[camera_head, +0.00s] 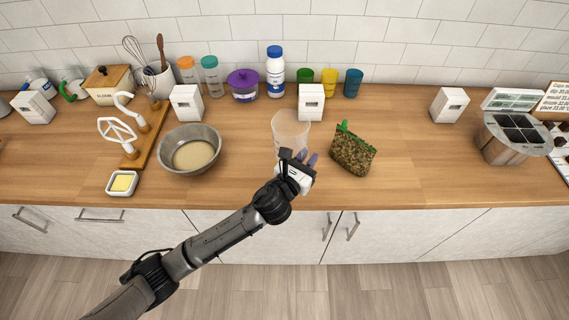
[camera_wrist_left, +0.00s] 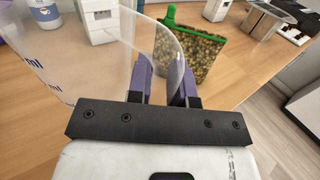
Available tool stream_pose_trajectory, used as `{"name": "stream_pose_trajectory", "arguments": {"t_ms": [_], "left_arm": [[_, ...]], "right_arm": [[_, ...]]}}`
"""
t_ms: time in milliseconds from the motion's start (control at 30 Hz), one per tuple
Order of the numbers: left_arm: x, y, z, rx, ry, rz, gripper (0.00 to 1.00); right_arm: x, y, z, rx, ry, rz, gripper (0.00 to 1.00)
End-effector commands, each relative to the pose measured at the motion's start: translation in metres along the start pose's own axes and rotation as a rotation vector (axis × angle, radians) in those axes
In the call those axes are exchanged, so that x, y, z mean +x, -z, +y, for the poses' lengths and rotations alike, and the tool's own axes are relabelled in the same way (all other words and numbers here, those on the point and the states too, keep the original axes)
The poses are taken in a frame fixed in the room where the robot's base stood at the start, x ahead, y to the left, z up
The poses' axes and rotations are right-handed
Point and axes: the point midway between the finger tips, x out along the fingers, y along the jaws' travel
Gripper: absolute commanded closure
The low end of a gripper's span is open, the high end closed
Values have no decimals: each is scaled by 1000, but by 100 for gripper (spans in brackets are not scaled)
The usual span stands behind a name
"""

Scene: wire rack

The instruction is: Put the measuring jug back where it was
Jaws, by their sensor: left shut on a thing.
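The measuring jug (camera_head: 290,127) is clear and see-through, with blue markings visible in the left wrist view (camera_wrist_left: 85,62). It appears upright at the middle of the wooden counter, left of the patterned green-topped bag. My left gripper (camera_head: 307,157) is at the jug's near right side. Its purple fingers (camera_wrist_left: 168,62) are shut on the jug's wall, one on each side of it. I cannot tell whether the jug's base touches the counter. My right gripper is not in view.
The patterned bag (camera_head: 352,152) stands close to the right. A steel bowl of batter (camera_head: 207,136) is to the left. A white block (camera_head: 311,102) stands behind the jug, with cups (camera_head: 329,82) beyond. The counter (camera_head: 415,160) right of the bag is clear.

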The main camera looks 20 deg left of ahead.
Motion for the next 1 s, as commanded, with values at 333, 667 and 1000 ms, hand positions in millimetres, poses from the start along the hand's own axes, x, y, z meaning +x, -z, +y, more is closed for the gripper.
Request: {"name": "stream_pose_trajectory", "arguments": {"t_ms": [333,667,1000], "left_arm": [[2,39,60,0,-2,1,100],[3,50,72,-1,0,0,100],[2,87,71,-3,-1,1,100]], "right_arm": [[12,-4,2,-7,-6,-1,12],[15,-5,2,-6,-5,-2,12],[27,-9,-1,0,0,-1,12]]}}
